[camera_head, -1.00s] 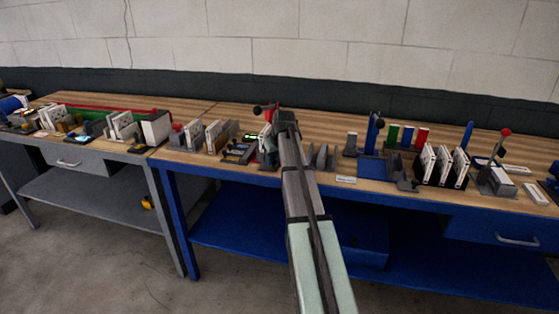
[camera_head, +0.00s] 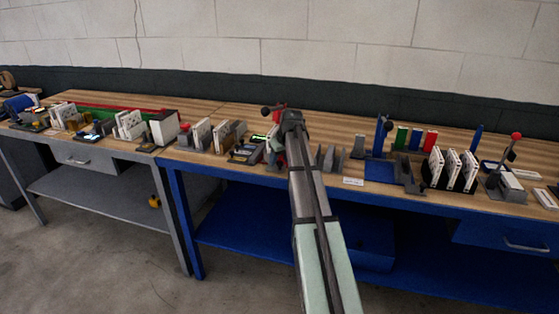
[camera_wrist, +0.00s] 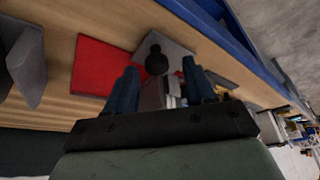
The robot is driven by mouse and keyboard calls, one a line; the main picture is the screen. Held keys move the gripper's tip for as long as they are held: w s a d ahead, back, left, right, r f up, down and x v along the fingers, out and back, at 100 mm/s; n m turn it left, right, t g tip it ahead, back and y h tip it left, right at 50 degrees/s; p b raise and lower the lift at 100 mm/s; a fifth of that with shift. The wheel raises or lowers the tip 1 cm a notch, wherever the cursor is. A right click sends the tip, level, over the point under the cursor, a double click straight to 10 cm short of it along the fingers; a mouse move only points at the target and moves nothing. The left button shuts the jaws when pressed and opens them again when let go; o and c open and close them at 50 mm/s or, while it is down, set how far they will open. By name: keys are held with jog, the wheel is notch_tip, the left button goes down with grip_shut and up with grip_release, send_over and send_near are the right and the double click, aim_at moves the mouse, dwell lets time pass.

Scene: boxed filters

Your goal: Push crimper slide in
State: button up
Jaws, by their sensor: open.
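The crimper appears to be the device with a red body (camera_head: 279,106) and a black ball knob (camera_head: 266,111), at the near middle of the blue bench; my arm covers much of it in the head view. In the wrist view, a red plate (camera_wrist: 103,66), the black ball knob (camera_wrist: 157,62) and a light grey block (camera_wrist: 160,38) show just past my fingers. My gripper (camera_wrist: 163,82) is open, its two blue fingers either side of a small pale and grey part whose contact with them I cannot tell. I cannot make out which part is the slide.
Grey upright stands (camera_head: 328,157) are right of my gripper. White boxes in a black rack (camera_head: 450,168) and a red-knobbed lever (camera_head: 516,137) stand farther right. A small lit green display (camera_head: 259,138) is left of my gripper. The bench's front edge is close.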

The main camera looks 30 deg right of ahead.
jog(key=v, duration=1.3)
jog(key=s+a+f+g, duration=0.1)
jog(key=s+a+f, duration=0.1)
jog(key=a+f, duration=0.7)
jog(key=s+a+f+g, duration=0.15)
jog(key=a+f, duration=0.35)
jog(key=f, duration=0.8)
jog(key=s+a+f+g, duration=0.1)
jog(key=s+a+f, duration=0.45)
jog(key=f, duration=0.25)
jog(key=s+a+f, duration=0.5)
jog(key=a+f, duration=0.1)
jog(key=f, duration=0.2)
jog(key=s+a+f+g, duration=0.1)
jog(key=s+a+f, duration=0.5)
jog(key=s, duration=0.4)
jog(key=s+f+g, duration=0.3)
jog(key=s+f, duration=0.7)
jog(key=s, duration=0.4)
jog(key=s+d+f+g, duration=0.1)
jog(key=s+f+g, duration=0.3)
jog(key=s+f, duration=0.7)
jog(key=s, duration=0.3)
jog(key=shift+s, duration=0.15)
